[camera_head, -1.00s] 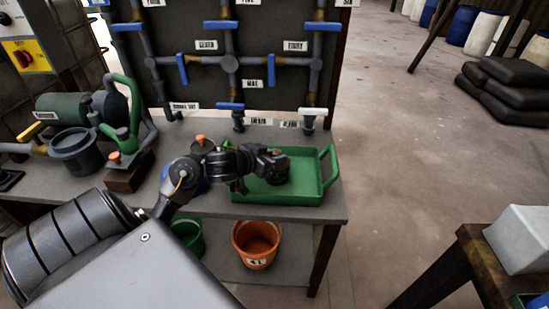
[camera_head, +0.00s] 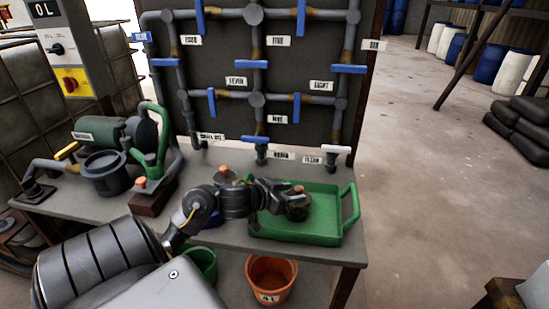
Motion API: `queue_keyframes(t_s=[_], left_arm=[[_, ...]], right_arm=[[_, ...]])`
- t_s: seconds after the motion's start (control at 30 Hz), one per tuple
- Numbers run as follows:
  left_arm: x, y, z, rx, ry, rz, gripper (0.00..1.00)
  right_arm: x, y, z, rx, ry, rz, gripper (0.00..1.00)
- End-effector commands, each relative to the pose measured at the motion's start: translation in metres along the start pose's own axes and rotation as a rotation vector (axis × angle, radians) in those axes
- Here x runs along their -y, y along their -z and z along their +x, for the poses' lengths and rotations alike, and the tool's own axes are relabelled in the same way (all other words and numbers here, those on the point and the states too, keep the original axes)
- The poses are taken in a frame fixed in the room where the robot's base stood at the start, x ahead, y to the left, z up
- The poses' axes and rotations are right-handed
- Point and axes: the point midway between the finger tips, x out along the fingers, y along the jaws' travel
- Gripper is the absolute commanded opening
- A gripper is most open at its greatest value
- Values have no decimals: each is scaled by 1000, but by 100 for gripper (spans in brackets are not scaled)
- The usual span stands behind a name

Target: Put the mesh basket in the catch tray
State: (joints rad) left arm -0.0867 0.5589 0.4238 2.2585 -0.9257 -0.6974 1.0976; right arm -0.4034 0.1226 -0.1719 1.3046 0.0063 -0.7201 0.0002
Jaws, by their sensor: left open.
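The green catch tray (camera_head: 325,238) lies on the bench at its right end, with a handle at its right side. A small dark round thing, which looks like the mesh basket (camera_head: 298,212), is in the tray's left-middle part. Its mesh is too small to make out. My left gripper (camera_head: 297,193) is open at the top of this thing, over the tray. I cannot tell whether its fingers touch it. My left arm hides the tray's left edge. My right gripper is not in view.
A dark open pot (camera_head: 106,174) and a green pump (camera_head: 108,135) stand on the bench at left. A pipe board (camera_head: 222,75) with blue valve handles rises behind. An orange bucket (camera_head: 270,278) and a green one (camera_head: 203,263) stand below. Open floor lies right.

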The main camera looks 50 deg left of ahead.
Motion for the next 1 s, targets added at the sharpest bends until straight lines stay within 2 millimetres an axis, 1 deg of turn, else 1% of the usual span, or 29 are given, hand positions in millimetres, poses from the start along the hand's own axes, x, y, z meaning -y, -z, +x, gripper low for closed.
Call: queue_keyframes(t_s=[0.03,0.2,0.3,0.43,0.63,1.0], left_arm=[[0,2,-13,4,1,4,47],[0,1,-50,5,1,3,47],[-1,1,-68,5,-1,3,47],[0,1,-84,2,0,1,47],[0,1,-95,0,-1,0,47],[0,1,-95,0,-1,0,47]], right_arm=[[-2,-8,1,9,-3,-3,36],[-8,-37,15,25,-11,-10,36],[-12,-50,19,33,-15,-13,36],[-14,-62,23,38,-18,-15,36],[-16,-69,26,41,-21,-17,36],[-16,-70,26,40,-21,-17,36]])
